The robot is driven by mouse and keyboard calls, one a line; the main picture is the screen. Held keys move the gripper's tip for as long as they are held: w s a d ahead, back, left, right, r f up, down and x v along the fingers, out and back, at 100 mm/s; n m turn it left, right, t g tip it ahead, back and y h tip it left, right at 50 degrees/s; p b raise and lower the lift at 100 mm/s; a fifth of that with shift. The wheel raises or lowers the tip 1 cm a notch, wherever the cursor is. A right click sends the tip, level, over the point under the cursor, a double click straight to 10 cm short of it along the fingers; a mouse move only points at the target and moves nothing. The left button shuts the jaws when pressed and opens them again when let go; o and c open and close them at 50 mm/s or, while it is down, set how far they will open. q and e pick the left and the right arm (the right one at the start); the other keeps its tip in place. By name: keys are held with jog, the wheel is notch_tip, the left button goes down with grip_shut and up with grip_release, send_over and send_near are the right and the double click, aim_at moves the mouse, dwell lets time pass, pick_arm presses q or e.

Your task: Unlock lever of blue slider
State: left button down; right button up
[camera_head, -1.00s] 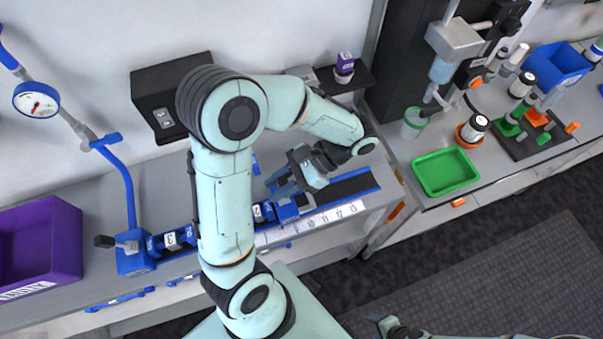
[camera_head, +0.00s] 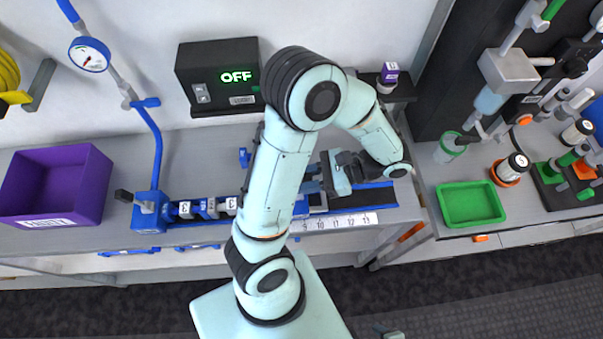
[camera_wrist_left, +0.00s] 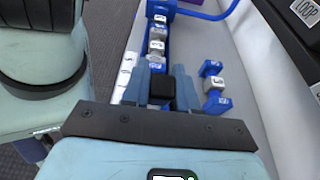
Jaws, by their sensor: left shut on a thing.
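The blue slider (camera_head: 317,201) sits on the dark blue-edged rail, partly hidden by my left arm and gripper. My left gripper (camera_head: 312,187) is over it, fingers pointing left. In the left wrist view, the blue fingers (camera_wrist_left: 164,82) are shut on the black lever handle (camera_wrist_left: 162,89) between them. I cannot tell the lever's angle. A bit of my right gripper (camera_head: 388,331) shows at the bottom edge; its jaws are unclear.
Numbered blocks (camera_head: 186,209) line the rail at left, beside a blue valve base (camera_head: 148,212). A white number scale (camera_head: 335,221) runs along the front. A loose blue piece with a white cube (camera_wrist_left: 216,84) lies behind the rail. A green tray (camera_head: 470,204) stands right.

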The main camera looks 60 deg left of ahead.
pick_arm(q)
jog(key=c, duration=1)
grip_release()
jog(key=shift+o, duration=0.2)
jog(key=p+v, duration=0.2)
jog(key=v, duration=1.1)
jog(key=shift+w+p, duration=0.2)
jog(key=shift+p, duration=0.1)
pick_arm(e)
jog(key=shift+t, duration=0.3)
jog(key=w+r, duration=0.3)
jog(key=w, duration=0.1)
jog(key=shift+r, duration=0.15)
pick_arm(q)
jog(key=shift+s+r, duration=0.1)
pick_arm(e)
jog(key=shift+s, duration=0.15)
pick_arm(q)
jog(key=shift+d, duration=0.1)
